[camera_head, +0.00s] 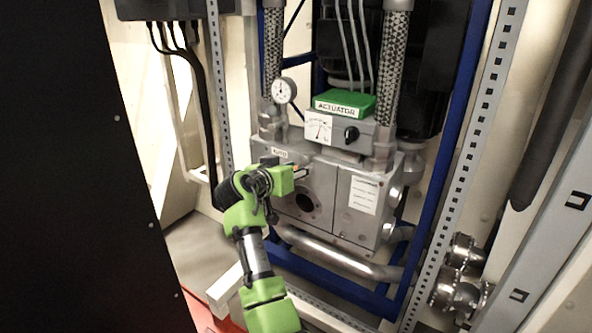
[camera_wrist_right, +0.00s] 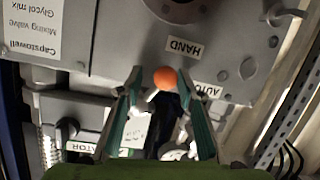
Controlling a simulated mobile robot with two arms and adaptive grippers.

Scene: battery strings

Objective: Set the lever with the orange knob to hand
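The orange knob (camera_wrist_right: 165,78) tops a black lever (camera_wrist_right: 166,106) on the grey valve body. In the head view a bit of orange knob (camera_head: 301,173) shows just past my right gripper (camera_head: 290,178). In the right wrist view my right gripper (camera_wrist_right: 160,85) is open, with a fingertip on each side of the knob and gaps between. A HAND label (camera_wrist_right: 184,47) and an AUTO label (camera_wrist_right: 210,90) are near the knob, the picture being upside down. The lever's pivot is not clear, so I cannot tell its exact setting. My left gripper is not in view.
The valve body (camera_head: 330,185) carries a green-topped actuator box (camera_head: 345,104) with a black dial knob (camera_head: 351,134), and a pressure gauge (camera_head: 284,90) beside it. Blue frame bars (camera_head: 460,110) and perforated rails (camera_head: 490,90) flank it. A pipe (camera_head: 340,258) runs below.

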